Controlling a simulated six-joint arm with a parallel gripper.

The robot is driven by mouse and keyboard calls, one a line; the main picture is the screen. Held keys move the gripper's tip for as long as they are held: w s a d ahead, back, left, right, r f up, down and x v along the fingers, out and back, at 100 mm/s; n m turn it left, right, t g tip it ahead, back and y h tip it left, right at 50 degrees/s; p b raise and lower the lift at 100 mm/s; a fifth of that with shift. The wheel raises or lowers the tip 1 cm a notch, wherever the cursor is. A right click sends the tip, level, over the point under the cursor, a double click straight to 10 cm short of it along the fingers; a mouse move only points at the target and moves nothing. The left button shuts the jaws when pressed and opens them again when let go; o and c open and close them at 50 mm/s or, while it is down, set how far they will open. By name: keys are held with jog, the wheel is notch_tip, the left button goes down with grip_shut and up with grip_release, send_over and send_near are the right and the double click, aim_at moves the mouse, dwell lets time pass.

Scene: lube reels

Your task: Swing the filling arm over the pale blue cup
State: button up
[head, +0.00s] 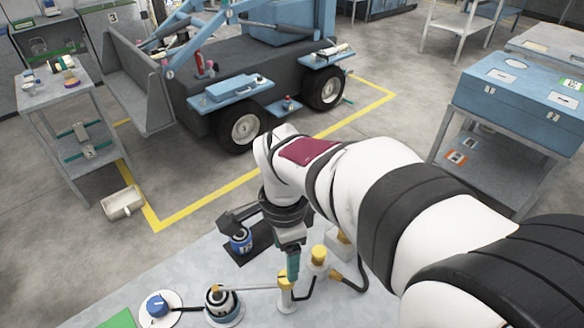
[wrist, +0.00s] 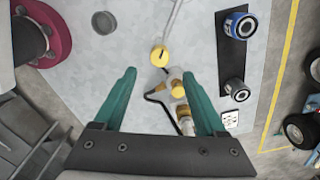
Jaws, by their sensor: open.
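The filling arm (head: 252,288) is a thin pale rod running left from a yellow-capped post (head: 286,284) to an orange tip above a dark, pale-banded round vessel (head: 222,303). In the wrist view the rod (wrist: 173,22) runs up from the yellow cap (wrist: 160,55). I cannot pick out a pale blue cup for certain; a stronger blue round piece (head: 157,304) sits on a white disc at the left. My gripper (head: 293,278) points down close to the post. In the wrist view my gripper (wrist: 165,90) is open, its teal fingers apart with nothing clamped between them.
A second yellow-capped fitting (head: 318,258) and a black hose (head: 350,280) stand right of the post. A blue can (head: 241,240) sits on a dark strip behind. A green mat (head: 118,320) lies front left. The back-left tabletop looks clear.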

notch_tip(320, 180, up, 9)
jog(key=shift+f, duration=0.15)
jog(key=s+d+f+n+y, duration=0.1)
jog(key=s+d+f+n, duration=0.2)
jog(key=s+d, duration=0.2)
jog(key=s+d+f+n, duration=0.4)
jog(key=s+d, duration=0.1)
jog(key=s, duration=0.7)
jog(key=shift+n+y, duration=0.3)
jog(key=shift+y, duration=0.1)
